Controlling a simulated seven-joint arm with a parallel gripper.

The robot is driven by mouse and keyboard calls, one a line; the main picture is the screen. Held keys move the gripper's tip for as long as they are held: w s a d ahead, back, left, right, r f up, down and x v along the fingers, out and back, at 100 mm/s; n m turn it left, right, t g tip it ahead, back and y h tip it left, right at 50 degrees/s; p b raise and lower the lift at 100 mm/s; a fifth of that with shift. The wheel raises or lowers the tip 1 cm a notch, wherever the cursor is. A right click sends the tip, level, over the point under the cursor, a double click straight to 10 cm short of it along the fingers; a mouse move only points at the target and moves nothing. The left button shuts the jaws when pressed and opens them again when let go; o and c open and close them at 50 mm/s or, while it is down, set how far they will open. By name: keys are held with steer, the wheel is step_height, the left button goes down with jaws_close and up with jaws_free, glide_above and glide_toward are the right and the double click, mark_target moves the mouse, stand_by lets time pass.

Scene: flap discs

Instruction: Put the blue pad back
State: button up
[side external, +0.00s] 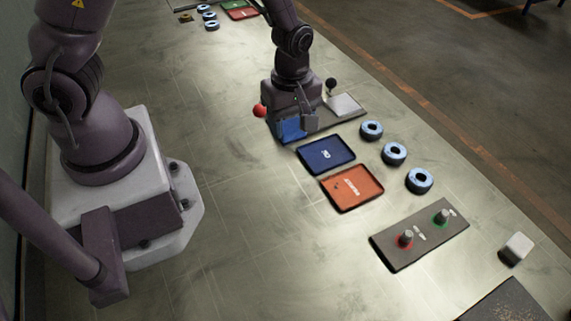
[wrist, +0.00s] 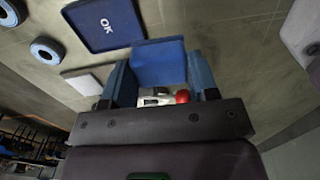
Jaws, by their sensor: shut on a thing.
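A blue pad (side external: 292,129) is at my gripper (side external: 302,116) in the side view, over the left end of a dark fixture plate (side external: 325,122). In the wrist view the blue pad (wrist: 158,62) spans the space between the two blue fingers of my gripper (wrist: 161,80). My gripper is shut on the pad. I cannot tell whether the pad touches the fixture, since my gripper hides part of it. The fixture carries a white square plate (side external: 343,104), a black ball knob (side external: 331,84) and a red ball (side external: 259,110).
A blue tray marked OK (side external: 326,155) and an orange tray (side external: 352,188) lie nearby, both empty. Three blue discs (side external: 394,154) stand right of them. A panel (side external: 420,234) with red and green buttons and a white block (side external: 516,248) are further forward. The bench left of the trays is clear.

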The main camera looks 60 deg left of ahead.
glide_above(285, 166)
step_height(285, 166, down, 4)
steer(key=shift+f, duration=2.4)
steer(key=shift+f, duration=0.1)
steer(key=o, duration=0.9)
